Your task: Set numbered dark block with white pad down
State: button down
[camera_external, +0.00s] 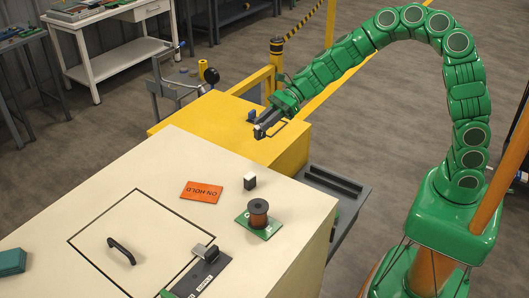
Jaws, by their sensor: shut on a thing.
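My gripper (264,127) is at the end of the green arm, over the yellow bench (218,112) near its front edge. It is shut on a small dark grey block (260,131), seen mostly end-on among the dark fingers. No number or white pad can be made out on it at this size. A separate small block (250,181), white on the side and dark on part of its top, stands upright on the cream table, apart from my gripper.
A small blue piece (251,115) is beside my gripper. A grey tray (336,186) lies right.

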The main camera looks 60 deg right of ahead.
jog(key=a+r, duration=0.6)
jog(key=r, duration=0.1)
jog(key=shift+m+t, duration=0.4)
jog(key=shift+w+a+f, duration=1.05)
jog(key=shift+w+f, duration=0.6)
jog(key=shift+w, duration=0.55)
jog(key=shift+w+a+f, duration=1.1)
jog(key=shift+w+f, duration=0.6)
jog(key=shift+w, duration=0.45)
jog(key=shift+w+a+f, duration=1.05)
jog(key=shift+w+f, duration=0.6)
jog(key=shift+w, duration=0.55)
jog(key=shift+w+f, duration=0.1)
jog(key=shift+f, duration=1.45)
jog(key=shift+f, duration=0.15)
jog(key=c, duration=1)
grip_release()
